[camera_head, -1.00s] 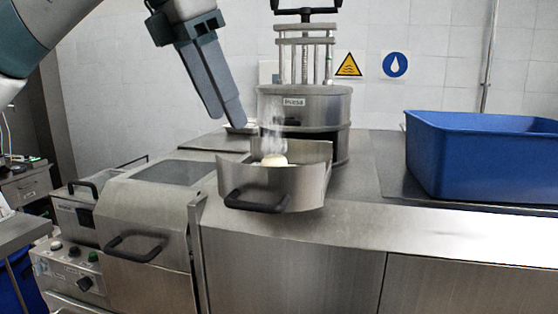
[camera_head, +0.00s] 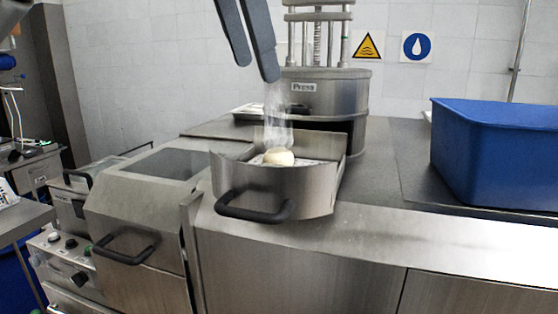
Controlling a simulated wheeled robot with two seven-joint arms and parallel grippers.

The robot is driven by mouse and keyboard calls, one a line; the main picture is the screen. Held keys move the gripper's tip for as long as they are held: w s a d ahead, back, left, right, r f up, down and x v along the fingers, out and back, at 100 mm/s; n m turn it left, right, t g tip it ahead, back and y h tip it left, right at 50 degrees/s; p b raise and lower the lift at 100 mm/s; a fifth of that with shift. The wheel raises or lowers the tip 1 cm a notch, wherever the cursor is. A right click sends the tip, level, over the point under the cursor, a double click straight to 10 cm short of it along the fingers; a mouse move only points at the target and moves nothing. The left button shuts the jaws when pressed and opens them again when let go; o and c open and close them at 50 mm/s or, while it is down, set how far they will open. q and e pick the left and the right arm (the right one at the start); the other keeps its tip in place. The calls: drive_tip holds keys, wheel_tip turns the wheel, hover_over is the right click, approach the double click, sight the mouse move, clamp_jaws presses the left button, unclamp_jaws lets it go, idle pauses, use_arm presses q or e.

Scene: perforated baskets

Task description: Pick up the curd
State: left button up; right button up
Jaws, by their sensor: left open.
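The curd (camera_head: 277,156) is a small pale rounded lump in the open metal drawer (camera_head: 268,190) at the front of the press. A faint white vapour-like streak rises above it. My left gripper (camera_head: 257,72) hangs at the top of the head view, above the curd and slightly to its left. Its two dark fingers point down and are apart, with nothing between them. The right gripper is not in view.
The metal press (camera_head: 325,95) stands right behind the drawer. A blue bin (camera_head: 500,155) sits on the counter (camera_head: 385,175) at the right. A lidded machine (camera_head: 140,210) with a black handle is at the left.

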use_arm(q)
drive_tip(key=p, duration=0.4)
hover_over(277, 150)
drive_tip(key=s, duration=0.2)
drive_tip(key=f, duration=0.6)
drive_tip(key=a+f, duration=0.1)
drive_tip(key=f, duration=0.3)
drive_tip(key=shift+w, duration=0.15)
drive_tip(key=shift+w+d+f, duration=0.1)
drive_tip(key=shift+f, duration=0.2)
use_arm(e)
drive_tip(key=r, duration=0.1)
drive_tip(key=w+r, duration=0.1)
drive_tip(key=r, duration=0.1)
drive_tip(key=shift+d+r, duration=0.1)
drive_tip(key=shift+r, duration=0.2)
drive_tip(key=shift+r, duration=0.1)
use_arm(q)
drive_tip(key=shift+w+f+p, duration=0.1)
drive_tip(key=shift+f+p, duration=0.3)
drive_tip(key=shift+f, duration=0.1)
drive_tip(key=p+x, duration=0.2)
drive_tip(key=x, duration=0.1)
drive_tip(key=shift+f, duration=0.65)
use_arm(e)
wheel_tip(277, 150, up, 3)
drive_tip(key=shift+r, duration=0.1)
